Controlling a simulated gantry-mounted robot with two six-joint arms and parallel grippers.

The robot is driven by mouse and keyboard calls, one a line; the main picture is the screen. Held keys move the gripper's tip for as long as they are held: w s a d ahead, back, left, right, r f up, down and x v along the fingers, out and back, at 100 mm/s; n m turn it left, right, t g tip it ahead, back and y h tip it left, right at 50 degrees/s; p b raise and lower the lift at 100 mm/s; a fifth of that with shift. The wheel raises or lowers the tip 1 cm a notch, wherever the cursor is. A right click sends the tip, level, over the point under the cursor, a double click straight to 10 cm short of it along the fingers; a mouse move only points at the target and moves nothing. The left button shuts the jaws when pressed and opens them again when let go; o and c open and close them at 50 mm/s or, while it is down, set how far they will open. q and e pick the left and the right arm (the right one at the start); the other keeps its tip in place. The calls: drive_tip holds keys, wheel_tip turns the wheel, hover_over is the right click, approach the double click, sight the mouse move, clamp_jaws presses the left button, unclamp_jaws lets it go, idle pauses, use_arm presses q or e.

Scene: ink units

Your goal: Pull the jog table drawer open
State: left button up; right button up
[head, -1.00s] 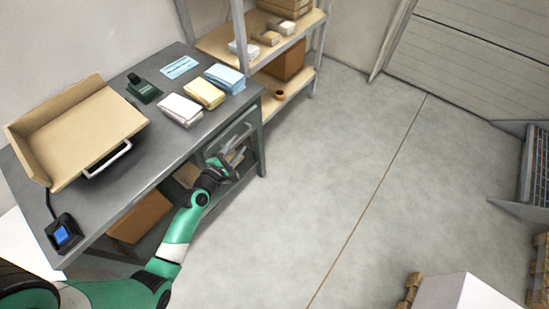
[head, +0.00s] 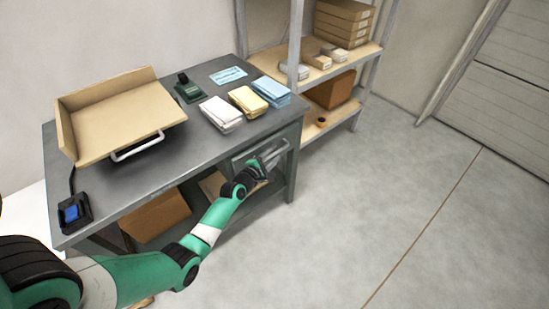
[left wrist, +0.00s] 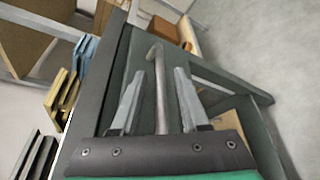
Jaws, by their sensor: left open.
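The grey jog table (head: 150,160) stands at the left in the head view. Its drawer (head: 240,160) is under the right end of the top, and its front looks flush with the table. My left gripper (head: 264,166) is at the drawer front. In the left wrist view its two fingers (left wrist: 158,76) are open, one on each side of the drawer's grey bar handle (left wrist: 161,105). The handle runs between the fingers with gaps on both sides. My right gripper is not in view.
On the table top are a tan tray (head: 115,120), white (head: 221,115), yellow (head: 248,101) and blue stacks (head: 272,91), and a blue-screened device (head: 74,212). A box (head: 155,215) sits below. A shelf rack (head: 330,110) stands beyond. The floor at right is clear.

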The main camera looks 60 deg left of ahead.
use_arm(q)
drive_tip(key=shift+w+a, duration=0.25)
drive_tip(key=shift+w, duration=0.2)
clamp_jaws()
idle(1.1)
